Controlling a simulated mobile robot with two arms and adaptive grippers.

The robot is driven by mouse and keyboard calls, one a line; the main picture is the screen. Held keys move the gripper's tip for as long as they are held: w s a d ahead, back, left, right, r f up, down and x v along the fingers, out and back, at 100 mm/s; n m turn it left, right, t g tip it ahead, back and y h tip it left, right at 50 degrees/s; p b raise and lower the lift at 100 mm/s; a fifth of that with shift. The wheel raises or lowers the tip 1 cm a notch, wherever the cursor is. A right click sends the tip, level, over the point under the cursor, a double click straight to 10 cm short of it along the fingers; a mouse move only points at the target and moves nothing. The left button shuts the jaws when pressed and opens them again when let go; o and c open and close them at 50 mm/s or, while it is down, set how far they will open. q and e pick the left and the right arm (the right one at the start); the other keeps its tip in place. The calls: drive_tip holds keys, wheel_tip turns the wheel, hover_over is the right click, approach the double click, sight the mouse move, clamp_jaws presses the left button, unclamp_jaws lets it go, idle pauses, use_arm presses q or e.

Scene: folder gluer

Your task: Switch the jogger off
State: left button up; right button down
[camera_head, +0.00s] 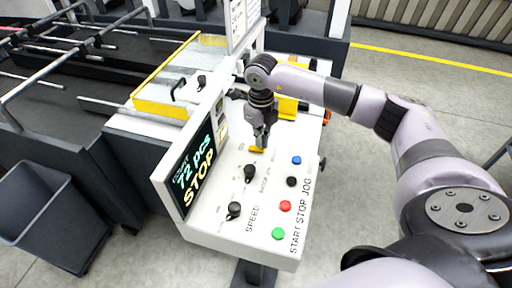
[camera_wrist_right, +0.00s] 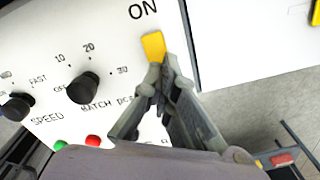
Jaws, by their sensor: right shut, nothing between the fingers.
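A yellow switch lever (camera_head: 257,149) sits on the sloped white control panel (camera_head: 213,211). In the right wrist view the yellow lever (camera_wrist_right: 153,46) lies just below the printed word ON. Its own name label and any OFF label are hidden. My right gripper (camera_head: 262,139) points down at the lever, its fingers shut and empty. In the right wrist view the fingertips (camera_wrist_right: 160,70) are at the lever's lower end, against it or very close; I cannot tell if they touch. My left gripper is in neither view.
The panel has two black knobs (camera_head: 249,173) (camera_head: 234,210) and blue (camera_head: 296,160), black (camera_head: 291,181), red (camera_head: 285,206) and green (camera_head: 278,233) buttons. Its screen (camera_head: 197,163) reads 72 pcs, STOP. A dark bin (camera_head: 50,215) stands at left; open floor lies at right.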

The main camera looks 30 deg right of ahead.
drive_tip(key=shift+s+f+b, duration=0.1)
drive_tip(key=shift+f+b, duration=0.55)
drive_tip(key=shift+f, duration=0.2)
drive_tip(key=shift+r, duration=0.15)
drive_tip(key=shift+r+p, duration=2.15)
drive_tip(key=shift+r, duration=1.3)
drive_tip(key=shift+f, duration=0.1)
